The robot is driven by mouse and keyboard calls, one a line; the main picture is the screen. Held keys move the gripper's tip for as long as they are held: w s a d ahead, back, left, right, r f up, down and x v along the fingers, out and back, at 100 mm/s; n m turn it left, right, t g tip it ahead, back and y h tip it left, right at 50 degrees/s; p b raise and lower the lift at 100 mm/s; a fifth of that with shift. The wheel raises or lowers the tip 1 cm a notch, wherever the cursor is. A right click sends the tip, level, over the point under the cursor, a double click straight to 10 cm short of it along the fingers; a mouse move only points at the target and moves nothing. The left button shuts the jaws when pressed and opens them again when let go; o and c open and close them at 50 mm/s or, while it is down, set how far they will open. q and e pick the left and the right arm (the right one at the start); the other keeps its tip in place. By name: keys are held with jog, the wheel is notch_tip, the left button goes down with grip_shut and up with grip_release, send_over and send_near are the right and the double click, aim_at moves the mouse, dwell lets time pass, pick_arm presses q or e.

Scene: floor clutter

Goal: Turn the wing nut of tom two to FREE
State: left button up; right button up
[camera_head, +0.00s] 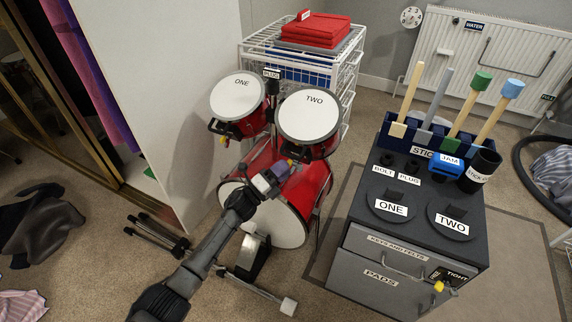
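Tom two (308,115) is a red drum with a white head marked TWO, mounted above the bass drum. A small yellow piece (290,162), seemingly its wing nut, shows at its lower front; its setting is too small to read. My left gripper (279,171) is at the underside of tom two, right by the yellow piece, with its arm coming from the lower left. Whether its fingers touch or grip the piece cannot be told. My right gripper is out of view.
Tom one (237,94) hangs close on the left, above the bass drum (262,215). The bass pedal (254,258) stands in front. A grey drawer cabinet (366,240) with pads, tools and a TIGHT label stands right. A white wire rack (345,75) is behind.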

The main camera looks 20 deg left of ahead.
pick_arm(q)
jog(key=p+v, duration=0.4)
jog(key=v, duration=0.8)
jog(key=shift+n, duration=0.3)
